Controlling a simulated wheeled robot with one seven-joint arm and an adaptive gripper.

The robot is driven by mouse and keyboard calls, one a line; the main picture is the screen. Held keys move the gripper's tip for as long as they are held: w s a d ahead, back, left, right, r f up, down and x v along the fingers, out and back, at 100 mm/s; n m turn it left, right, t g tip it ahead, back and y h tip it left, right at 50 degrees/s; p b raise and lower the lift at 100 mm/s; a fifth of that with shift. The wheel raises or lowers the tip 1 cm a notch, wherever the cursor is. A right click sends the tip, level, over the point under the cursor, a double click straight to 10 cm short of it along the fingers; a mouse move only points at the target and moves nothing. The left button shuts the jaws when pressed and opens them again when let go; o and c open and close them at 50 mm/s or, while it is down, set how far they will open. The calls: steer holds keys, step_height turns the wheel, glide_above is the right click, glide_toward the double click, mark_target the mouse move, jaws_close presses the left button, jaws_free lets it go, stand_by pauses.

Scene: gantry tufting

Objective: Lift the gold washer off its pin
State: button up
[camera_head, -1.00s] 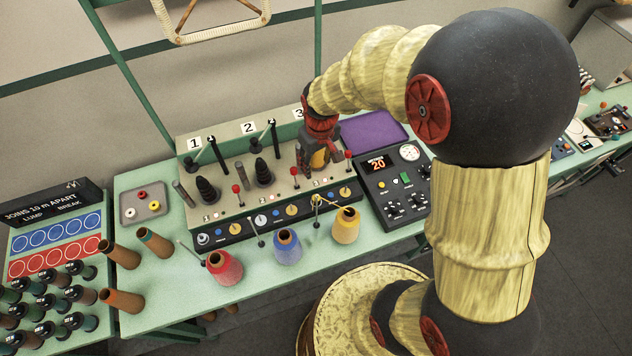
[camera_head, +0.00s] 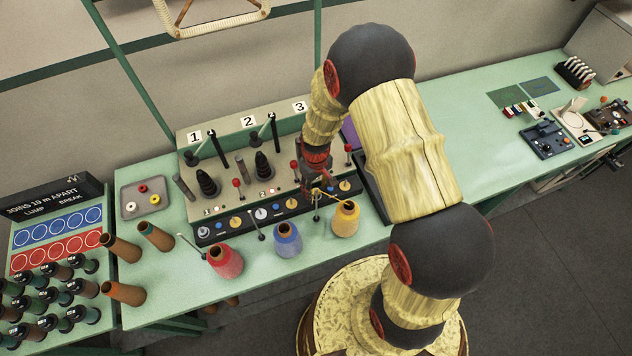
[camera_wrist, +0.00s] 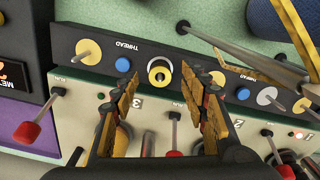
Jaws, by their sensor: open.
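In the wrist view, a gold ring (camera_wrist: 150,69) with a pale inner ring and dark centre sits on the black front strip (camera_wrist: 140,52). It looks like the gold washer on its pin, seen nearly end-on. My gripper (camera_wrist: 160,77) is open, its two fingers on either side of the ring and apart from it. Other discs stand on the strip: a plain gold one (camera_wrist: 88,50) to the left, a pale one (camera_wrist: 266,96) and another gold one (camera_wrist: 302,106) to the right. In the head view my gripper (camera_head: 316,185) is low at the strip and hides the ring.
Red-knobbed levers (camera_wrist: 28,131) stand up from the panel. A grey rod (camera_wrist: 235,50) and yellow thread are close to the right finger. Red (camera_head: 225,262), blue (camera_head: 288,240) and yellow (camera_head: 345,220) cones stand in front. A grey tray (camera_head: 146,198) is at left.

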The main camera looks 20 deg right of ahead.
steer(key=shift+f, duration=0.4)
steer(key=shift+c, duration=0.2)
jaws_close()
stand_by(0.7)
steer(key=shift+r, duration=0.1)
steer(key=shift+r+p, duration=2.2)
steer(key=shift+r, duration=1.45)
